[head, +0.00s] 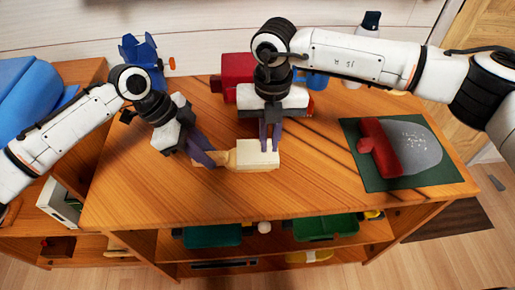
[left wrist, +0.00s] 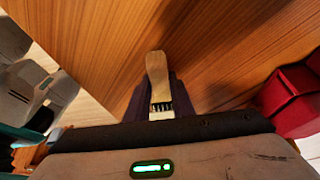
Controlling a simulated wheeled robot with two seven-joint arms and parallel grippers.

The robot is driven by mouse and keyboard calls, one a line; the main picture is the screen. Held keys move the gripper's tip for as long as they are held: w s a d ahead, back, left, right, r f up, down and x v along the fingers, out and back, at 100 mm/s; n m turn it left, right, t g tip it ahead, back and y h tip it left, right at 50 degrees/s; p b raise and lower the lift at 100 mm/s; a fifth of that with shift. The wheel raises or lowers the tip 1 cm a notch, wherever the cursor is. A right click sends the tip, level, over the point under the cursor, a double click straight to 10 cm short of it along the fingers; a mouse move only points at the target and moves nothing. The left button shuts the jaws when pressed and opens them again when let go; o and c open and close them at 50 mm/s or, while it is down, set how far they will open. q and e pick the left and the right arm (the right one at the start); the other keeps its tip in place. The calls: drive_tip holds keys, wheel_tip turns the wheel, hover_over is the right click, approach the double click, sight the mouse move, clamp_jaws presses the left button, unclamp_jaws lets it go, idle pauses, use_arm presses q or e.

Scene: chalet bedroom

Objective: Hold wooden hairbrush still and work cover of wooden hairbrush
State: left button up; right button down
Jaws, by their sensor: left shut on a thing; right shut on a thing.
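The wooden hairbrush (head: 232,158) is near the middle of the wooden tabletop, its pale handle end to the left. A pale, cream, block-shaped cover (head: 257,158) is over its right end. My left gripper (head: 207,158) is shut on the hairbrush at the handle side. My right gripper (head: 270,146) comes down from above and is shut on the cover. In the left wrist view the hairbrush (left wrist: 157,72) stands out between the dark fingers, with dark bristles (left wrist: 160,105) showing. The fingers hide part of the brush, and I cannot tell how far the cover sits on it.
A green board (head: 430,178) with a grey patch and a red object (head: 379,148) lies at the right. A red box (head: 232,72) and a blue holder (head: 140,50) stand at the back. The front tabletop (head: 160,205) is clear. Green items (head: 212,235) sit on the shelf below.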

drive_tip(key=shift+s+d, duration=0.15)
drive_tip(key=shift+d, duration=4.6)
drive_tip(key=c, duration=1.8)
unclamp_jaws()
use_arm(q)
drive_tip(key=o, duration=1)
use_arm(e)
wheel_tip(320, 180, up, 6)
use_arm(q)
drive_tip(key=shift+o, duration=0.2)
drive_tip(key=shift+r, duration=0.1)
drive_tip(key=v, duration=1.1)
drive_tip(key=shift+a+r, duration=0.25)
drive_tip(key=shift+r, duration=0.1)
